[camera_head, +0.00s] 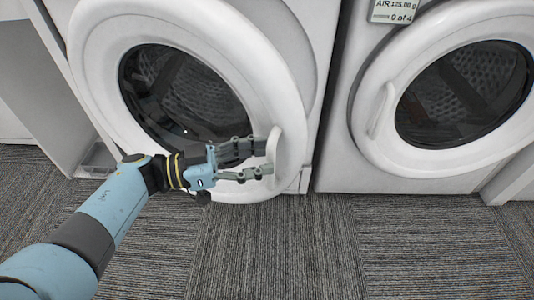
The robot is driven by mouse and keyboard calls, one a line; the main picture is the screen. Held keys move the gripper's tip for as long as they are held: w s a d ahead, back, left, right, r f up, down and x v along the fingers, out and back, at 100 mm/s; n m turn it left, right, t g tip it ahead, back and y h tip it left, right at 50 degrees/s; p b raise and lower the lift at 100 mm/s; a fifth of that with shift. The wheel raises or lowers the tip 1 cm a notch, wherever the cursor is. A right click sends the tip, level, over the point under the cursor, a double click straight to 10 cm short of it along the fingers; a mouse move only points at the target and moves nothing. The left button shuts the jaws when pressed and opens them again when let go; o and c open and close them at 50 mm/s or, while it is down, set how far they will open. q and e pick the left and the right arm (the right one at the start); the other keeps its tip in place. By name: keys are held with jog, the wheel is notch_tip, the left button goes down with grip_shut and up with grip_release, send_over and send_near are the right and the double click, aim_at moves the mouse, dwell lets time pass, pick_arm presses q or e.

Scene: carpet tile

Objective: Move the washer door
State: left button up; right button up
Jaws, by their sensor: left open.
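The left washer's door (115,90) is a round white ring with a dark glass window, and it looks closed or nearly so. Its white handle (275,150) is on the door's right edge. My left gripper (267,158) reaches in from the lower left and is open. Its fingertips are at the handle, one higher and one lower; I cannot tell whether they touch it. My right gripper is not in view.
A second white washer stands to the right, with its round door (372,85) shut and a handle (381,110) on its left side. A label (394,10) sits above it. Grey striped carpet (330,245) in front is clear.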

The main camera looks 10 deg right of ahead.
pick_arm(q)
jog(key=a, duration=1)
jog(key=shift+s, duration=0.1)
